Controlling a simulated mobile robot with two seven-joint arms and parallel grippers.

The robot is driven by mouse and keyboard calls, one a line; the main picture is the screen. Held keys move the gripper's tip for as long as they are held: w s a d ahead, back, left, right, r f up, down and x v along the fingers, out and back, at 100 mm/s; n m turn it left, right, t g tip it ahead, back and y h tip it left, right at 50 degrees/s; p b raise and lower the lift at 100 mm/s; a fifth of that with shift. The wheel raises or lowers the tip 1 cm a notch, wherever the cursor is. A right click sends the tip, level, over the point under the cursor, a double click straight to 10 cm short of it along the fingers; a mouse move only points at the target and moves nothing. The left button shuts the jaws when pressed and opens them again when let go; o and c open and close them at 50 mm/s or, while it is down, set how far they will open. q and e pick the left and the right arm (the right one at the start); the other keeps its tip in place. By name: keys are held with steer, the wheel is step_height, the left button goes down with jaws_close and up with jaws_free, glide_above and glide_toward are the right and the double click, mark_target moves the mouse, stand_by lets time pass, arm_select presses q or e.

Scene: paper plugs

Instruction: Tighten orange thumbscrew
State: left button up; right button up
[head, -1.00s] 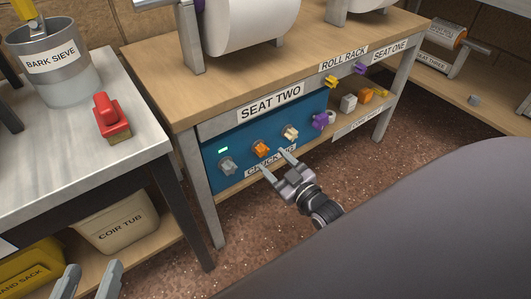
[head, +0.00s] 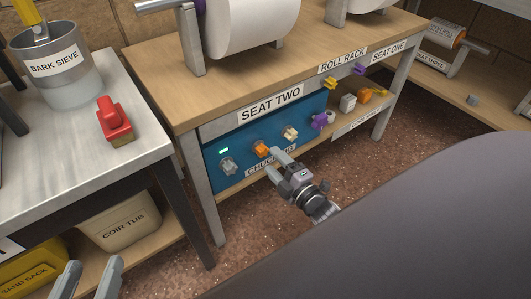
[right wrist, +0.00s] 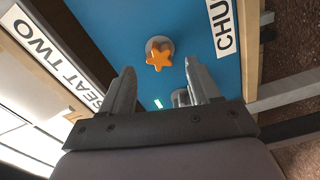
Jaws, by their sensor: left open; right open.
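The orange thumbscrew (head: 261,149) sticks out of the blue panel (head: 310,110) under the SEAT TWO sign. In the right wrist view the orange thumbscrew (right wrist: 158,60) is star-shaped on a round grey base, just beyond the fingertips and roughly centred between them. My right gripper (head: 272,160) is open and empty, its fingertips close to the orange thumbscrew; it also shows in the right wrist view (right wrist: 159,72). I cannot tell whether a finger touches it. My left gripper (head: 94,268) is open and empty at the lower left, far from the panel.
A grey knob (head: 229,166) and a cream knob (head: 290,134) flank the orange one. A purple part (head: 320,121) is at the panel's right edge. A bench leg (head: 203,190) stands left of the panel. A red-handled brush (head: 115,120) lies on the left table.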

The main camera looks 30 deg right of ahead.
mark_target(265, 153)
steer(key=shift+w, duration=0.15)
steer(key=shift+w+a+b, duration=0.15)
steer(key=shift+w+b, duration=0.55)
steer(key=shift+w, duration=1.2)
steer(key=c, duration=1)
